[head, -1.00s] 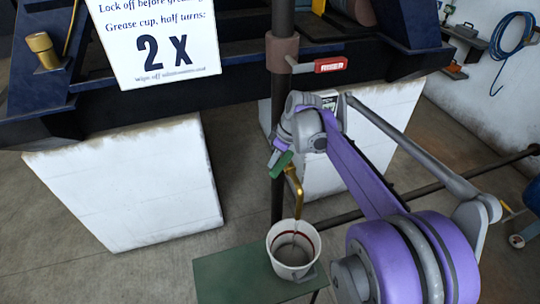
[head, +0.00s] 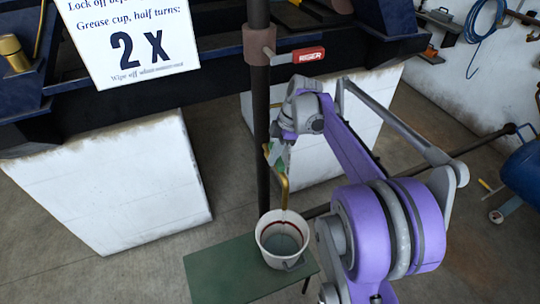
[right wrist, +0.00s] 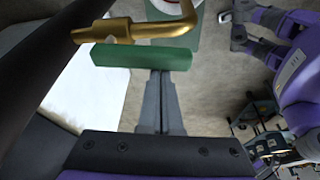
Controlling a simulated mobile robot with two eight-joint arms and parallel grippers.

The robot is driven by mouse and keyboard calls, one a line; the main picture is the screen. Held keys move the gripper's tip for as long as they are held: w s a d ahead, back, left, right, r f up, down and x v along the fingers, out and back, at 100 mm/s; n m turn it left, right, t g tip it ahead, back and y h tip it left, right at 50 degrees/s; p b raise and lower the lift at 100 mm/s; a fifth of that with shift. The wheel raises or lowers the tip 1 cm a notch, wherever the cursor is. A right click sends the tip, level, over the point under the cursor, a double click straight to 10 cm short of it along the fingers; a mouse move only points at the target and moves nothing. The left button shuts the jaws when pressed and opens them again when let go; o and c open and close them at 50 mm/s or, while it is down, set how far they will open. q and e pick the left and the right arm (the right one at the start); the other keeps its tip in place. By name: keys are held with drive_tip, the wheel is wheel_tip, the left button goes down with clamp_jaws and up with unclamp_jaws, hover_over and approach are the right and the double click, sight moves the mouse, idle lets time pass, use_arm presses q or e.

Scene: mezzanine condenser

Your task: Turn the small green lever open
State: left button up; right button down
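In the head view the lever (head: 276,153) is partly hidden by my right gripper, above the brass spout (head: 283,187). My right gripper (right wrist: 160,74) has its two grey fingers together, with nothing seen between them. Its tips are at the lever's near edge; whether they touch it I cannot tell.
A white bucket (head: 266,239) with a greyish surface inside stands on a green stand (head: 216,273) below the spout. White blocks (head: 110,185) stand behind. A blue drum (head: 522,175) is at right.

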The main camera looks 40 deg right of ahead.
drive_tip(key=shift+s+d, duration=0.1)
drive_tip(key=shift+d, duration=0.05)
idle(0.4)
drive_tip(key=w+a, duration=0.2)
drive_tip(key=a, duration=0.2)
drive_tip(key=s+v, duration=0.1)
drive_tip(key=v, duration=0.9)
drive_tip(key=s+a+f+m+t+h, duration=0.3)
drive_tip(key=s+a+f+m+t, duration=0.1)
drive_tip(key=s+a+f+m, duration=0.9)
drive_tip(key=s+a+f, duration=0.2)
drive_tip(key=s+a, duration=0.2)
drive_tip(key=shift+p, duration=0.35)
